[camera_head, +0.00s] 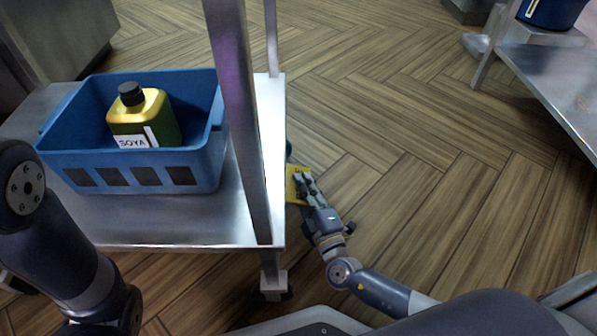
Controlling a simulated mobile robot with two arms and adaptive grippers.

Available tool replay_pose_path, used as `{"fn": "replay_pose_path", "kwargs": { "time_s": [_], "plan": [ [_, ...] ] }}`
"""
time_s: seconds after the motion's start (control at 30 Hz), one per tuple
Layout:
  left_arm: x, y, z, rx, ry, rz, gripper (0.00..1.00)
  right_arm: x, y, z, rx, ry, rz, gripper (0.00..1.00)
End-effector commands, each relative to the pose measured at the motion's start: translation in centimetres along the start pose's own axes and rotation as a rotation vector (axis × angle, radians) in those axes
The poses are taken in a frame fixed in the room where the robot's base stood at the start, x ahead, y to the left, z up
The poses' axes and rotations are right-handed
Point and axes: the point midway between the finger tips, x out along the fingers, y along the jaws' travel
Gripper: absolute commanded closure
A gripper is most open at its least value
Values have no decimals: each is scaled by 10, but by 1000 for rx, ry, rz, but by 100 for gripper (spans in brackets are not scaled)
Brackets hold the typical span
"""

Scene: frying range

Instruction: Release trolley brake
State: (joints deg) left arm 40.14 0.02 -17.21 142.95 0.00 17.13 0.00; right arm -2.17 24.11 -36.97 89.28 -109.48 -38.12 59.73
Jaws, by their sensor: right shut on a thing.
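The metal trolley (255,225) stands at the left, with a shelf and upright posts. A yellow part (291,187), which looks like the trolley's brake, shows low beside the shelf's right edge. My right gripper (301,182) reaches down to it from the lower right and is shut on it; the fingertips partly cover it. Part of the yellow piece is hidden behind the shelf edge. My left arm shows at the left edge, but its gripper is out of view.
A blue crate (190,172) with a yellow-green soya bottle (155,112) stands on the trolley shelf. A trolley foot (272,282) shows at the front corner. Another metal table (560,80) stands at the upper right. The wooden floor between is clear.

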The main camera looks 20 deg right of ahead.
Motion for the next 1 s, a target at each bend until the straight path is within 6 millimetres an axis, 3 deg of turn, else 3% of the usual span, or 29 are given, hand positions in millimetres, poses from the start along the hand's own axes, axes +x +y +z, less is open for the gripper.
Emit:
{"fn": "replay_pose_path", "kwargs": {
  "time_s": [0.1,0.5,1.0],
  "plan": [
    [13,-3,8,0,-7,0,2,-2,8,-1,-82,1,-39,100],
    [43,-9,8,1,14,0,2,0,20,-4,-296,1,-126,100],
    [47,-10,14,1,4,0,2,0,20,-3,-357,1,-148,100]
  ]
}}
